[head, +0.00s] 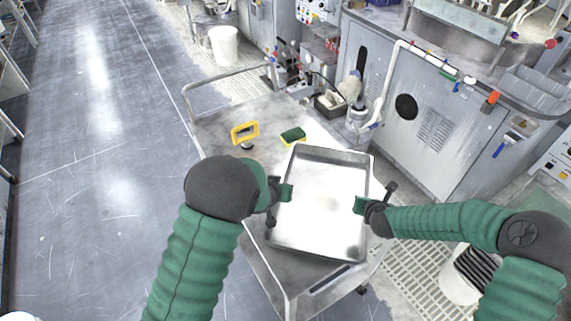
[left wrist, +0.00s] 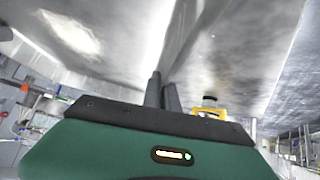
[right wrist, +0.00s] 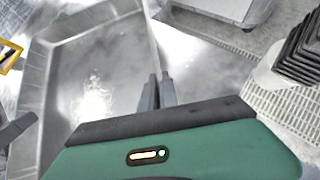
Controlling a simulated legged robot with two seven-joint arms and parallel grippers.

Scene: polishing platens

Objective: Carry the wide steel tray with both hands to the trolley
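The wide steel tray (head: 325,205) is empty and lies over the front part of the grey trolley (head: 220,135) in the head view. I cannot tell whether it rests on the trolley top or hangs just above it. My left gripper (head: 284,192) is at the tray's left wall, its fingers (left wrist: 164,92) close together with the wall between them. My right gripper (head: 361,204) is at the right wall, its fingers (right wrist: 157,92) closed about the rim. The tray's floor also shows in the right wrist view (right wrist: 95,85).
A yellow-handled tool (head: 245,131) and a green and yellow sponge (head: 293,136) lie on the trolley behind the tray. A grey machine cabinet (head: 430,125) stands to the right. A white bucket (head: 224,46) stands further back. The floor (head: 90,150) on the left is open.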

